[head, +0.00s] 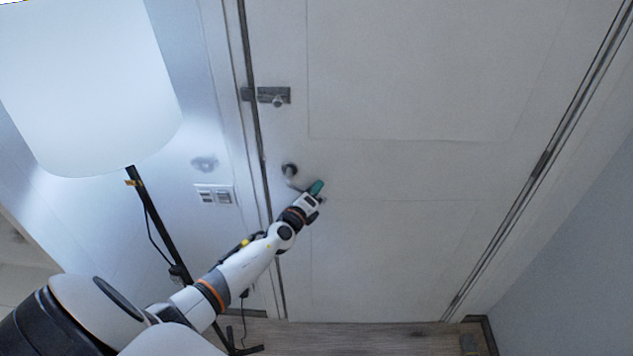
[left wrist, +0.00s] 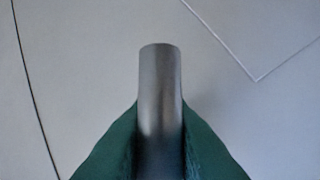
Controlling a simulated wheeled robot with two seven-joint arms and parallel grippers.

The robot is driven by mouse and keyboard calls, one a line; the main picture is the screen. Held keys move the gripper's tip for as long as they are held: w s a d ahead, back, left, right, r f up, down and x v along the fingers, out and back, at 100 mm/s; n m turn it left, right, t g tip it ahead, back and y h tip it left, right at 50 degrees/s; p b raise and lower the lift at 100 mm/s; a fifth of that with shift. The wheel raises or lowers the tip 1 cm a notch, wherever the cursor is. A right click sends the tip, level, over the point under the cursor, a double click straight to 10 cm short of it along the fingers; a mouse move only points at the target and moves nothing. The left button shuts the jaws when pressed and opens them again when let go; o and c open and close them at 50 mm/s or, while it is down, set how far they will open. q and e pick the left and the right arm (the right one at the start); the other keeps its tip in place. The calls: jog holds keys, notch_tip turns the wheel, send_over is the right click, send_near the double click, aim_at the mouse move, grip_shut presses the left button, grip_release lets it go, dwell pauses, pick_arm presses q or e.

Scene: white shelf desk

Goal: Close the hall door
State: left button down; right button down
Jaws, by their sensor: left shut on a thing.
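The white hall door (head: 410,170) fills the middle of the head view. A thin dark gap runs down its left edge beside the frame. A grey metal door handle (head: 290,175) sits near that left edge. My left gripper (head: 316,188) is at the handle's right end, with its green fingertips against it. In the left wrist view the grey handle bar (left wrist: 160,85) stands between the two green fingers, which are shut on it. I cannot tell from the frames whether the door is fully latched. My right gripper is in neither view.
A sliding bolt (head: 273,96) is mounted on the door above the handle. A floor lamp with a large white shade (head: 90,85) stands at the left, close to my arm. Light switches (head: 214,195) are on the left wall. The wooden floor (head: 370,335) shows along the bottom.

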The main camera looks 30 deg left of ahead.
pick_arm(q)
jog(key=shift+s+a+f+m+g+p, duration=0.2)
jog(key=shift+f+m+g+p, duration=0.15)
jog(key=shift+m, duration=0.15)
jog(key=shift+w, duration=0.1)
jog(key=shift+w+a+b, duration=0.55)
jog(key=shift+w+b, duration=0.15)
jog(key=shift+b, duration=0.2)
jog(key=c, duration=1.3)
grip_release()
jog(key=shift+c, duration=0.2)
